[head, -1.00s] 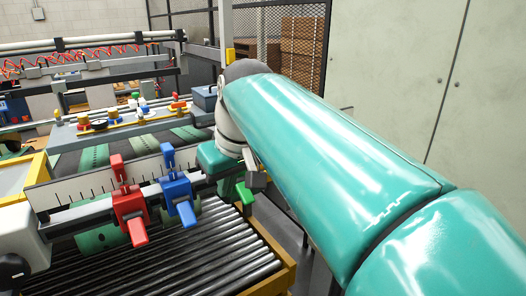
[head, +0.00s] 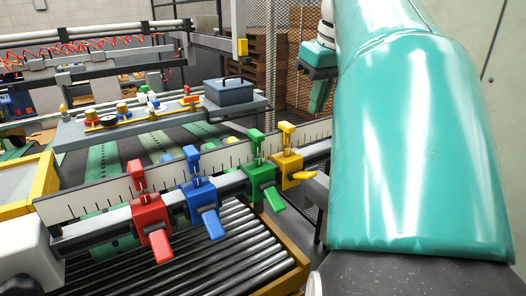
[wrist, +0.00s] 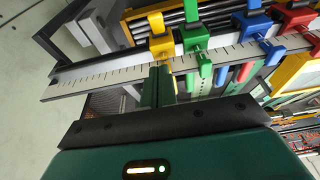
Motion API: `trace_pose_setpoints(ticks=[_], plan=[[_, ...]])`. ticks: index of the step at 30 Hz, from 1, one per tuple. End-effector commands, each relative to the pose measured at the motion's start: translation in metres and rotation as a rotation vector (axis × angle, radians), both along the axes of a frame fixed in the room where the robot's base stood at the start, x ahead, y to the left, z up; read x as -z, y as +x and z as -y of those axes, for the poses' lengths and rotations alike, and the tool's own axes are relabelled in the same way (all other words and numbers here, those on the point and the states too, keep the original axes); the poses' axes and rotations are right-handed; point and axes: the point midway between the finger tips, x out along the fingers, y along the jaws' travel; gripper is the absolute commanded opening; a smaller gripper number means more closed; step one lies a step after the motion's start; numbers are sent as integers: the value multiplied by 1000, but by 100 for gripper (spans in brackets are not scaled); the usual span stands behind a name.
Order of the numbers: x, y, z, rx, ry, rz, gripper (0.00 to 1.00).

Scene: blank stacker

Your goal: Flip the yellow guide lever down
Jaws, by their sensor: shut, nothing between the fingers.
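The yellow guide lever (head: 303,176) sticks out to the right from its yellow clamp block (head: 287,162), at the right end of the ruled guide rail (head: 130,182). It looks nearly level, while the green lever (head: 273,200), blue lever (head: 213,224) and red lever (head: 160,246) slope downward. My gripper (head: 318,97) is beyond and above the rail, right of the yellow clamp, with my arm in front of part of it. In the wrist view my gripper (wrist: 162,72) is shut and empty, its tips appearing just below the yellow clamp (wrist: 162,45). Contact cannot be told.
Black rollers (head: 230,250) lie below the rail. A grey-blue box (head: 229,91) stands on the machine ledge behind. A mesh fence (head: 265,60) and brown stacks stand at the back.

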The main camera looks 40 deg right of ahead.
Motion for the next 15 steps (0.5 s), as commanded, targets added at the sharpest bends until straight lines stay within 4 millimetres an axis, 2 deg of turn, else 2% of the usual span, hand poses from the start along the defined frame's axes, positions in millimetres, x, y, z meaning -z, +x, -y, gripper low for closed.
trace_pose_setpoints(ticks=[7,15], plan=[[14,3,-1,-1,2,-1,0],[63,18,2,-2,3,-2,0]])
